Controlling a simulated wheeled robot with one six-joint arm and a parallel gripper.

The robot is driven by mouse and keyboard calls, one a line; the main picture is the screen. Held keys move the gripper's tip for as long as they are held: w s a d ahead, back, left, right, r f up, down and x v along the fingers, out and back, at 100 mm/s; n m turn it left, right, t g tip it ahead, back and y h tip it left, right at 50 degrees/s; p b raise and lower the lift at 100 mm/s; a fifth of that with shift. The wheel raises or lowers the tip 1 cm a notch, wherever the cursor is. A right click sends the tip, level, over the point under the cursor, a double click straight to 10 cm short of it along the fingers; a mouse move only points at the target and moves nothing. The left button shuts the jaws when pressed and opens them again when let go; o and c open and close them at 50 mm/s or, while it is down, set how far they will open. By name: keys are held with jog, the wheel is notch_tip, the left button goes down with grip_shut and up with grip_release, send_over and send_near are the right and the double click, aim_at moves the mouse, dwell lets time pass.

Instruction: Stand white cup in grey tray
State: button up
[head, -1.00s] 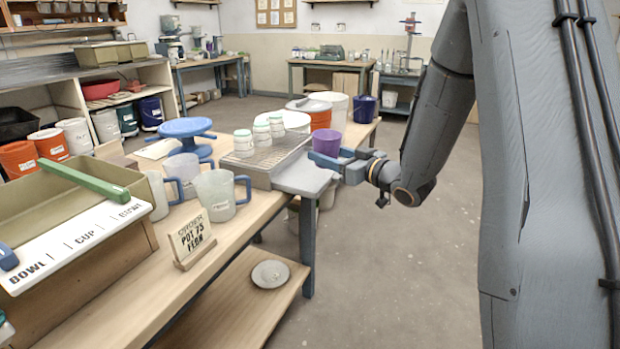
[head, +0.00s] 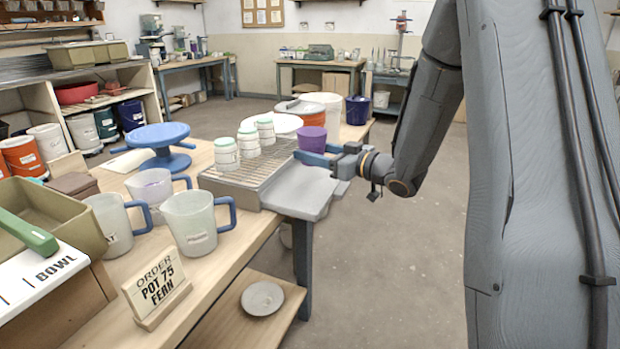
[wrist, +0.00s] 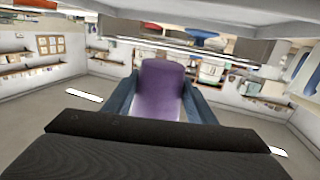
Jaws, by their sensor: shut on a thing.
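My gripper (head: 315,158) is shut on a purple cup (head: 311,138), beside the right end of the wire rack. In the wrist view the purple cup (wrist: 162,88) sits between the two blue fingers. I see no plain white cup that I can be sure of. Several small white jars with green rims (head: 248,142) stand on the wire rack (head: 235,176). A smooth grey tray-like slab (head: 305,192) lies at the bench's right edge, against the rack, below and in front of my gripper. Its top is bare where visible.
Buckets (head: 313,116) stand behind the cup. Floor (head: 400,270) to the right is clear.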

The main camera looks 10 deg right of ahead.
aim_at(317, 187)
jog(key=f, duration=0.1)
jog(key=d+f, duration=0.1)
jog(key=f, duration=0.1)
jog(key=shift+d+f, duration=0.1)
jog(key=shift+f, duration=2.05)
jog(key=shift+f, duration=0.1)
jog(key=shift+f, duration=0.1)
jog(key=o, duration=1.3)
jog(key=shift+c, duration=0.2)
